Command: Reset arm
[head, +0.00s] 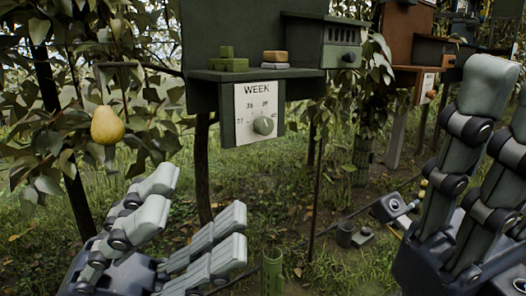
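My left gripper (203,212) is in the lower left of the head view. Its pale grey fingers are spread apart with nothing between them. A yellow pear (107,125) hangs among the leaves at the left, above and apart from the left gripper. My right gripper (505,100) is at the right edge with its grey fingers pointing up. It is partly cut off by the frame, so I cannot tell how far its fingers are apart. I see nothing held in its visible part.
A dark green station with a dial panel (242,127) marked WEEK stands in the middle. Green blocks (228,62) and a tan-topped block (275,57) lie on its shelf. A brown box station (405,40) is behind at the right. A green tube (272,272) stands low at the front.

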